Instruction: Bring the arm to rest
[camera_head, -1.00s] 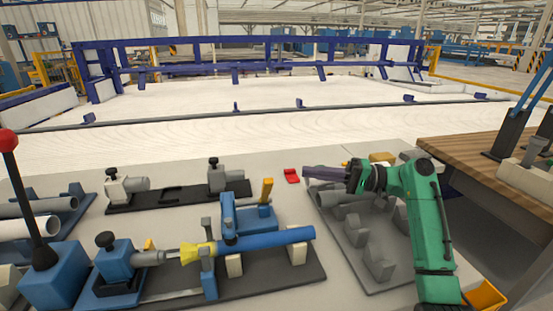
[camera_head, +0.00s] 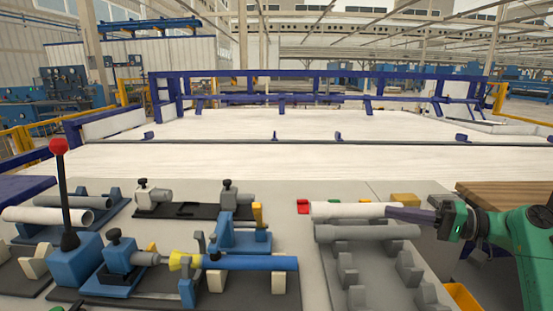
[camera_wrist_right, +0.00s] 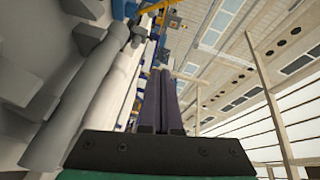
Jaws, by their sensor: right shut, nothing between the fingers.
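My right gripper (camera_head: 390,211), with dark purple fingers on a green arm, is shut and empty. It comes in from the right beside the right end of a white pipe (camera_head: 350,210); whether it touches the pipe is not clear. The white pipe lies at the back of a grey rack (camera_head: 380,285), with a grey pipe (camera_head: 368,232) in front of it. In the right wrist view the two fingers (camera_wrist_right: 160,75) lie together with nothing between them, and pipes run along their left. My left gripper is not in view.
A blue fixture holds a blue pipe (camera_head: 255,263) with a yellow collar. A red-knobbed lever (camera_head: 65,195) stands at left, beside more pipes. A wooden table (camera_head: 505,193) is at right.

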